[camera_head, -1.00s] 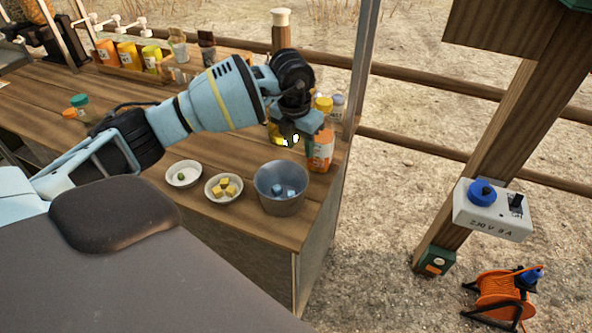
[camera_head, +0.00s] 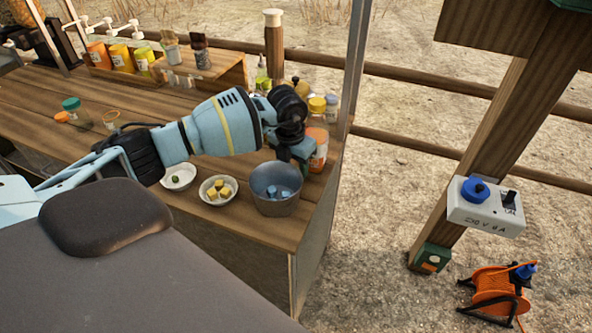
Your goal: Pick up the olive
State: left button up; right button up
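The olive (camera_head: 176,179) is a small dark green piece in a white bowl (camera_head: 189,184) on the wooden counter. My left arm comes in from the left and passes above and behind the bowls. My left gripper (camera_head: 301,158) is to the right of the olive, near the back right rim of the metal bucket (camera_head: 273,205) and in front of an orange-labelled bottle (camera_head: 318,150). Its fingertips are too small and covered to tell whether it is open or shut. My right gripper is not in view.
A second white bowl (camera_head: 208,195) holds several yellow cubes, between the olive's bowl and the bucket. The bucket holds bluish cubes. Bottles stand behind the gripper. A wooden rack (camera_head: 200,74) of jars stands at the back. The counter (camera_head: 240,228) ends just beyond the bucket.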

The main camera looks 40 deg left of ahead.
pick_arm(q)
grip_shut()
dwell(0.6)
